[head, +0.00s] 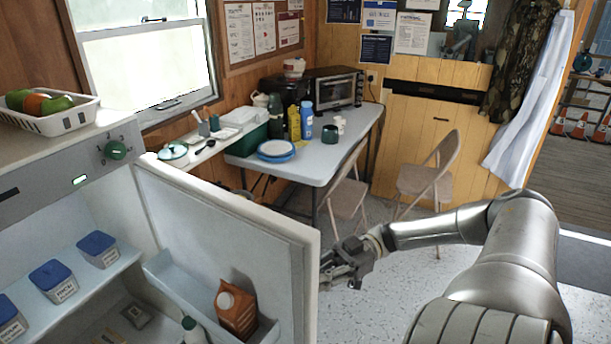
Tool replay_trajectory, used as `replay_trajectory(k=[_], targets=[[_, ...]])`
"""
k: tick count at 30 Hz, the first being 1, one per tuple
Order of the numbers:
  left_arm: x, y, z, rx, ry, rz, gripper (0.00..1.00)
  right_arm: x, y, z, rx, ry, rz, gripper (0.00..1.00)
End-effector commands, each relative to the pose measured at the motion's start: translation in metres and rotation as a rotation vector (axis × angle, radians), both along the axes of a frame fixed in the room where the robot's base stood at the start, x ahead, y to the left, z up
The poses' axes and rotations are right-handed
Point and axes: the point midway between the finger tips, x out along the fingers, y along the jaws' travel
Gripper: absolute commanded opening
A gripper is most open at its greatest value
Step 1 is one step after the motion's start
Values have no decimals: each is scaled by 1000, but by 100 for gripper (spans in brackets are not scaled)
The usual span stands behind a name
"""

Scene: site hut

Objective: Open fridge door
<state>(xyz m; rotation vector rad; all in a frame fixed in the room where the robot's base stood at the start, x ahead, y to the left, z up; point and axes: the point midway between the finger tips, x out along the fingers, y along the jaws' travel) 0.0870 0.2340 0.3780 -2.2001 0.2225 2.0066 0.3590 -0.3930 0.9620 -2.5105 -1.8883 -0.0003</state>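The fridge (40,215) stands at the left, and its white door (215,210) is swung open, showing the inside. The door handle is hidden. My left gripper is not in view.
Blue-lidded tubs (54,279) sit on the fridge shelf. A white basket (50,118) of produce stands on top. Beyond the door are a table (325,165) with dishes and bottles, and two folding chairs (425,180). Speckled floor (385,300) is clear between door and my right arm.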

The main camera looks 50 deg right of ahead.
Motion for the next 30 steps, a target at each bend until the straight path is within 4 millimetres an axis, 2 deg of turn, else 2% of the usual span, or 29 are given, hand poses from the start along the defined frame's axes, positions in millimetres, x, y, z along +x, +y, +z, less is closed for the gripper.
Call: replay_trajectory(k=[3, 9, 24, 25, 30], targets=[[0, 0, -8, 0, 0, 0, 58, 4, -12, -3, -4, 1, -3, 0], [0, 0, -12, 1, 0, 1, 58, 8, -22, -2, -3, 2, -3, 0], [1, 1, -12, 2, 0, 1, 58, 9, -25, -1, -2, 4, -2, 0], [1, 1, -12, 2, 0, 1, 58, 9, -25, -1, -2, 4, -2, 12], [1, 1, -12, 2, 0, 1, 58, 9, -25, -1, -1, 2, -2, 33]])
